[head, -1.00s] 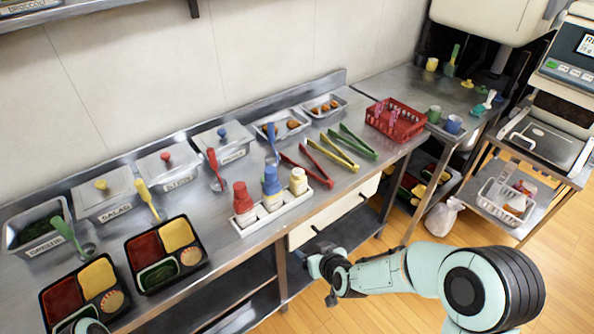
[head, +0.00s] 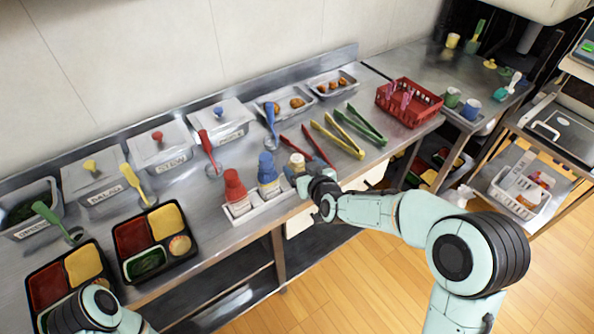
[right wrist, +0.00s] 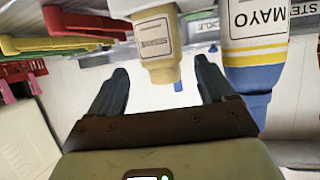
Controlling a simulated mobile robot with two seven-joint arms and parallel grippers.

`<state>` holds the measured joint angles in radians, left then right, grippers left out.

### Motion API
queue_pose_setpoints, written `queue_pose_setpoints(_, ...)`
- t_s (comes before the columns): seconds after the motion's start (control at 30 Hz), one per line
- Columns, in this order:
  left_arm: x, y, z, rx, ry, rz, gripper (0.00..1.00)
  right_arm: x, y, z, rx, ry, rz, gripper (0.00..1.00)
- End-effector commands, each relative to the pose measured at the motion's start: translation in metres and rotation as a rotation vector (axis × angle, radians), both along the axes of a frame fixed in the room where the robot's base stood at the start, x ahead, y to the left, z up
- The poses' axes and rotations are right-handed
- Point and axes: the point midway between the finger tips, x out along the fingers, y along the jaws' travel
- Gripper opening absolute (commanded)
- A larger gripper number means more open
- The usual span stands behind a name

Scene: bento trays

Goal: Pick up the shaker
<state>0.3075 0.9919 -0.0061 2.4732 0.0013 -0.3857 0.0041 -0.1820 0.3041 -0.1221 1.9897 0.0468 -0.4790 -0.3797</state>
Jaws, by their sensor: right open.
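The shaker (head: 297,161) is a small cream container with a yellowish cap, at the right end of a white holder (head: 243,216). My right gripper (head: 308,186) is open at the front of the shaker and partly hides it in the head view. In the right wrist view, where things look upside down, the shaker (right wrist: 156,42) hangs between the two dark fingers (right wrist: 162,88), with a gap on both sides. Its label is too blurred to read. My left arm shows only in part at the bottom left; its gripper is out of view.
A blue-capped mayo bottle (head: 268,172) and a red-capped bottle (head: 235,188) stand left of the shaker. Red, yellow (head: 338,137) and green tongs lie behind and to its right. A red basket (head: 410,102) is farther right. Two bento trays (head: 190,256) lie at left.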

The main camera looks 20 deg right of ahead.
Motion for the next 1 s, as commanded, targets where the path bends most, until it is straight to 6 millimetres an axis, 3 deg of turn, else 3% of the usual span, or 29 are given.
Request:
queue_pose_setpoints(0.17,0.001,0.0,0.003,0.0,-0.001,-0.001,0.54,0.013,0.003,-0.003,0.0,0.001,0.001,0.82)
queue_pose_setpoints(0.43,0.003,0.0,0.01,0.0,-0.004,-0.001,0.54,0.048,0.01,-0.014,0.0,0.001,0.001,0.82)
queue_pose_setpoints(0.73,0.003,0.0,0.01,0.0,-0.004,-0.001,0.54,0.053,0.011,-0.016,0.001,0.0,0.002,0.82)
queue_pose_setpoints(0.77,0.003,0.0,0.01,0.0,-0.004,-0.001,0.54,0.053,0.011,-0.016,0.001,0.0,0.002,0.75)
queue_pose_setpoints(0.9,0.003,0.0,0.01,0.0,-0.004,-0.001,0.54,0.053,0.011,-0.016,0.001,0.0,0.002,0.3)
queue_pose_setpoints(0.93,0.003,0.0,0.01,0.0,-0.004,-0.001,0.54,0.053,0.011,-0.016,0.001,0.0,0.002,0.25)
queue_pose_setpoints(1.0,0.003,0.0,0.01,0.0,-0.004,-0.001,0.54,0.053,0.011,-0.016,0.001,-0.001,0.002,0.24)
